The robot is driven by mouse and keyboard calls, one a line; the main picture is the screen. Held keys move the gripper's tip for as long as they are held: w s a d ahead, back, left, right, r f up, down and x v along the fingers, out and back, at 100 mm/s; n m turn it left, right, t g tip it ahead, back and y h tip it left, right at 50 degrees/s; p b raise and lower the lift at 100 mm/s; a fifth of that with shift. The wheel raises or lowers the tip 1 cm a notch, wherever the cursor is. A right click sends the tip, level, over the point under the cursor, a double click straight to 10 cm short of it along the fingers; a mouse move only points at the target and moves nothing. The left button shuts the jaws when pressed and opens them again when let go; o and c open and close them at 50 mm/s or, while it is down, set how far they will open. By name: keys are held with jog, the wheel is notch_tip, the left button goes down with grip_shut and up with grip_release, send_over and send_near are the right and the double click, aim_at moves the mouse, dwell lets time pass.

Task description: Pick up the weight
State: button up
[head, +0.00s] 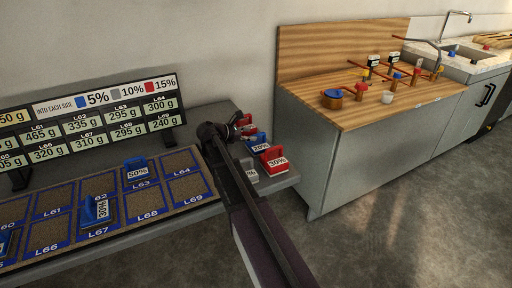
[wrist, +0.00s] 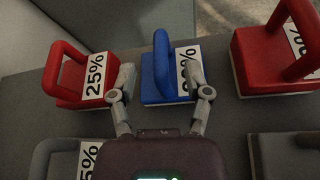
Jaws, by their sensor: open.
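Several block weights with loop handles and percent labels stand on the grey bench. In the wrist view a blue weight (wrist: 164,85) is between my gripper's (wrist: 161,78) two open fingertips; its label is partly covered by the right finger. A red 25% weight (wrist: 67,85) is to its left, and another red weight (wrist: 262,60) to its right. In the head view my gripper (head: 243,128) is by this cluster, with a red 30% weight (head: 273,158) in front. My gripper holds nothing; contact with the blue handle cannot be told.
Grey weights (wrist: 275,155) are nearest in the wrist view. A tray (head: 140,208) of labelled squares holds blue weights, including a 50% one (head: 136,173). A sign board (head: 90,118) stands behind. A wooden counter (head: 350,112) with small pots and a sink is right; open floor lies between.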

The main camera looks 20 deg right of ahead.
aim_at(258, 134)
jog(key=shift+d+f, duration=0.1)
jog(key=b+x, duration=0.2)
jog(key=x, duration=0.2)
jog(key=shift+f, duration=0.2)
jog(key=shift+d+f, duration=0.1)
jog(key=shift+d, duration=0.3)
grip_shut()
